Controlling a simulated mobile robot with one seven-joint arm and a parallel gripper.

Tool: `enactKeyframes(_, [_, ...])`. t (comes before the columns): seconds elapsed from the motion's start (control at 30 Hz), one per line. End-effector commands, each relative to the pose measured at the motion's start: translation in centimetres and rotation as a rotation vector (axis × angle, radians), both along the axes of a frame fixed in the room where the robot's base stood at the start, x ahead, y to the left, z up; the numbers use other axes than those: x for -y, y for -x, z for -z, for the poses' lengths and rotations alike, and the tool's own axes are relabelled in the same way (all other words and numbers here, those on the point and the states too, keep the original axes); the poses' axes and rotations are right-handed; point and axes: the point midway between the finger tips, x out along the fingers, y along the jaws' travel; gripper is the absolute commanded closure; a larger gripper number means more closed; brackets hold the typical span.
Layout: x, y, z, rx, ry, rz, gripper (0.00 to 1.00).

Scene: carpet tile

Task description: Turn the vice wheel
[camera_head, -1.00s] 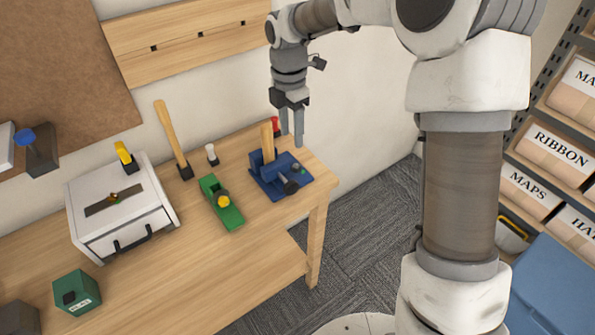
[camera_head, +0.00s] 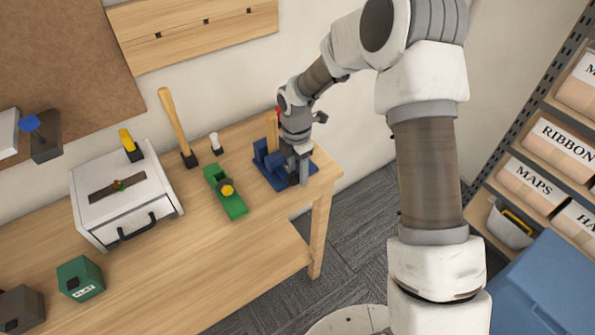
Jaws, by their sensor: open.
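The blue vice (camera_head: 270,168) sits at the right end of the wooden workbench, with a light wooden piece (camera_head: 271,131) standing upright in it. My gripper (camera_head: 299,178) points down over the right front part of the vice, its fingers reaching to the wheel area. The jaws are open. The wheel is mostly hidden behind the fingers, and I cannot tell whether they touch it or stand around it.
A green plane (camera_head: 226,193) lies left of the vice. A white box with a handle (camera_head: 122,202), a mallet (camera_head: 176,125) and a green block (camera_head: 80,278) are farther left. A red-topped item stands close behind my gripper.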

Motion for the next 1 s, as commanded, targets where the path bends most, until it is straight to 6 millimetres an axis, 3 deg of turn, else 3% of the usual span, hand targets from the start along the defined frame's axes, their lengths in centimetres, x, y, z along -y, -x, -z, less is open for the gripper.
enactKeyframes(0.33, [0.00, 0.00, 0.36, 0.001, -0.001, 0.000, 0.49])
enactKeyframes(0.6, [-0.01, 0.01, 0.34, 0.001, -0.001, 0.000, 0.98])
enactKeyframes(0.63, [-0.01, 0.01, 0.34, 0.001, -0.001, 0.000, 1.00])
enactKeyframes(1.0, [-0.08, 0.04, 0.41, 0.008, 0.011, -0.002, 1.00])
